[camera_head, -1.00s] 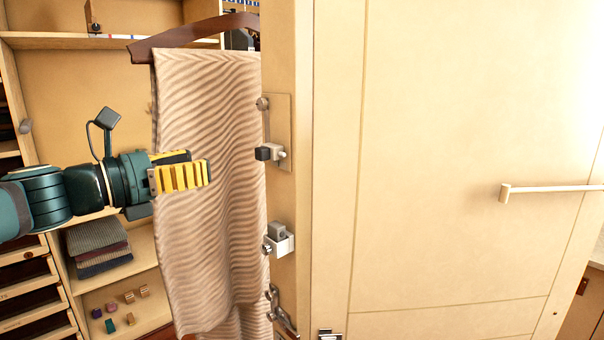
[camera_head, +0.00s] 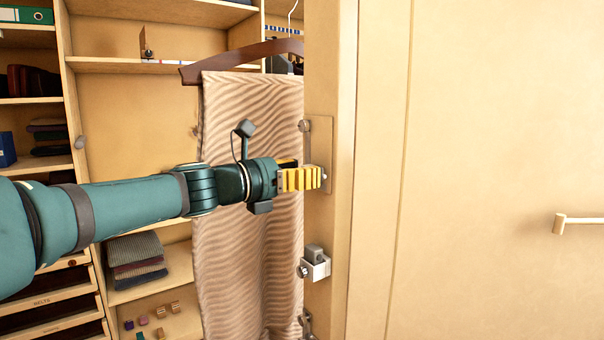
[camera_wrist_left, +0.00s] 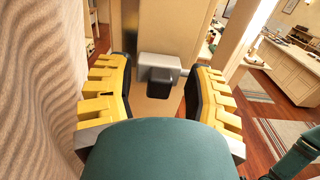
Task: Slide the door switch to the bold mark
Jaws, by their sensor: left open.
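The door switch is a grey block with a dark knob (camera_wrist_left: 168,88), seen between my fingers in the left wrist view. I cannot make out a bold mark. My right gripper is not in view.
A striped cloth (camera_head: 240,260) on a brown hanger (camera_head: 240,58) hangs just behind my left gripper, close to its fingers.

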